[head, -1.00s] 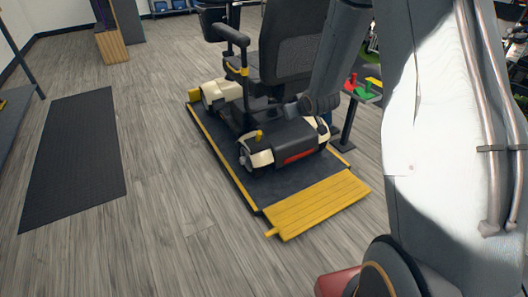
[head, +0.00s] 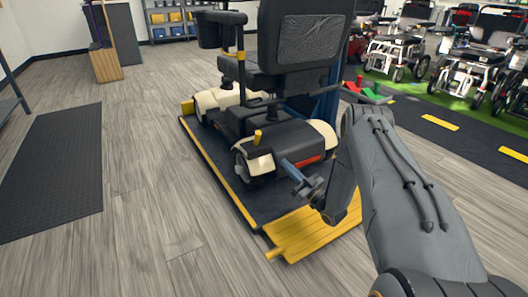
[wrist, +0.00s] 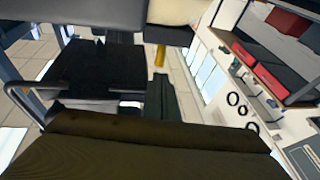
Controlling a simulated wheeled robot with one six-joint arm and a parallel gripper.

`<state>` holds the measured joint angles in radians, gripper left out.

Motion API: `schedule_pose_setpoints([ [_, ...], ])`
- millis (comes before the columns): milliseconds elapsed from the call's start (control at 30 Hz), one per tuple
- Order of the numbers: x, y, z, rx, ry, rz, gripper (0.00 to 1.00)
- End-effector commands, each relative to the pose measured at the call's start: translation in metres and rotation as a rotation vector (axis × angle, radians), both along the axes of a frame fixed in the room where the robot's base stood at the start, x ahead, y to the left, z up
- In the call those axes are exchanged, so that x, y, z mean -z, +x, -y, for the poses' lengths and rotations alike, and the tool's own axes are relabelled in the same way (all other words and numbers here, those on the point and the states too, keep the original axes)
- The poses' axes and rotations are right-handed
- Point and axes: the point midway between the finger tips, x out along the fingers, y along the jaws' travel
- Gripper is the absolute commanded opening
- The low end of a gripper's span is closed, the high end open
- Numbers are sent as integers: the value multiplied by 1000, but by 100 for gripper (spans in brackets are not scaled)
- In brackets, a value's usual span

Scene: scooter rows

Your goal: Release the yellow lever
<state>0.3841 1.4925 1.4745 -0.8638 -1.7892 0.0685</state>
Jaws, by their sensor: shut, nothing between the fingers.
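A short yellow lever (head: 257,137) stands nearly upright at the rear of the mobility scooter (head: 268,120), above its rear wheel on the left. It also shows in the wrist view as a yellow stub (wrist: 160,56) under a pale cover. My gripper (head: 285,164) is shut and empty, behind the scooter's rear, a little right of and below the lever in the head view. It appears apart from the lever, but the exact gap is hard to judge. In the wrist view a dark form fills the bottom and hides much of the near space.
The scooter stands on a dark platform with a yellow ramp (head: 300,232). A stand with red and green handles (head: 376,90) is to the right. Wheelchairs (head: 398,50) stand at the back right. The floor on the left is clear around a black mat (head: 55,170).

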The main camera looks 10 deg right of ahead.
Motion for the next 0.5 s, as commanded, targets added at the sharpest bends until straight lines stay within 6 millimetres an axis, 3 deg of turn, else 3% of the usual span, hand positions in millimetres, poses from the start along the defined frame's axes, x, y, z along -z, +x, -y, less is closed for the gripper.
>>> schedule_pose_setpoints([
  [500, 0, 3, -3, -6, 6, 13, 0],
])
